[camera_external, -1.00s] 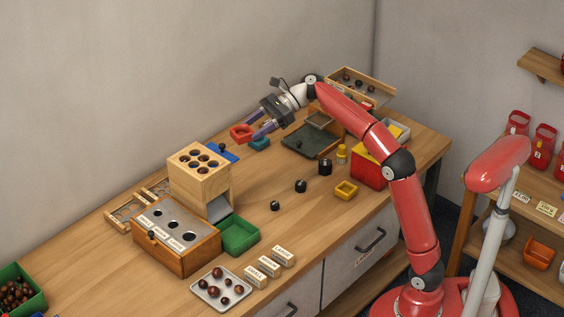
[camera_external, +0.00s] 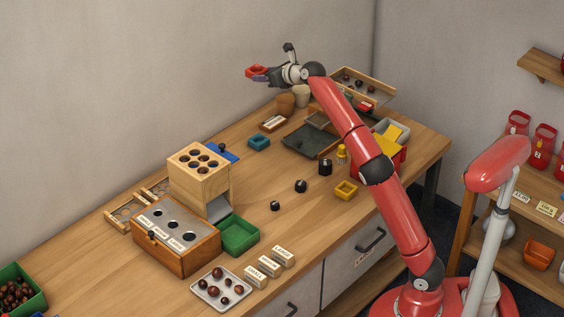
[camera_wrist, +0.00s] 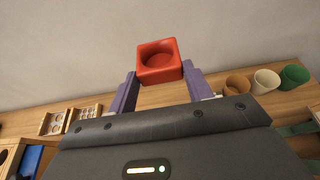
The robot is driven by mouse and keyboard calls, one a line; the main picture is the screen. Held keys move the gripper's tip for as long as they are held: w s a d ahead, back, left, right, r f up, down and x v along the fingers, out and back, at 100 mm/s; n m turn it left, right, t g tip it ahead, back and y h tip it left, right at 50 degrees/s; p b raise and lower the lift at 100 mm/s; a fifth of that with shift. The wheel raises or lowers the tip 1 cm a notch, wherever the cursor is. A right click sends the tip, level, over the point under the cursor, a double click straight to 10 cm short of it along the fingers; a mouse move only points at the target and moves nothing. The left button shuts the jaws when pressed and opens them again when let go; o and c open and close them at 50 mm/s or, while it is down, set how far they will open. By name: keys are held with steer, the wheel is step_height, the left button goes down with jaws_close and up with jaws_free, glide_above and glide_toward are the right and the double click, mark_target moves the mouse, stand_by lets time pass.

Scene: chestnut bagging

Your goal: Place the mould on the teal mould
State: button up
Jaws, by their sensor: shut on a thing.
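My gripper (camera_external: 261,75) is shut on a red square mould (camera_external: 257,71) with a round hollow and holds it high above the back of the table. In the wrist view the red mould (camera_wrist: 159,60) sits between the two purple fingertips. The teal mould (camera_external: 259,142) lies on the table below and apart from it, open side up. The teal mould is not seen in the wrist view.
A yellow mould (camera_external: 346,190) and several black knobs stand mid-table. A brown cup (camera_external: 286,104) and a white cup (camera_external: 301,96) stand at the back. A wooden holed box (camera_external: 199,180) stands left.

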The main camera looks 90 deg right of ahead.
step_height(320, 180, down, 21)
steer(key=shift+s+d+r+b, duration=0.1)
steer(key=shift+r+b, duration=0.1)
steer(key=shift+b, duration=0.2)
steer(key=shift+f+b, duration=1.5)
steer(key=shift+f, duration=0.8)
steer(key=o, duration=1.1)
steer(key=shift+r, duration=0.15)
steer(key=p+v, duration=0.1)
steer(key=v, duration=1.1)
steer(key=shift+r, duration=0.1)
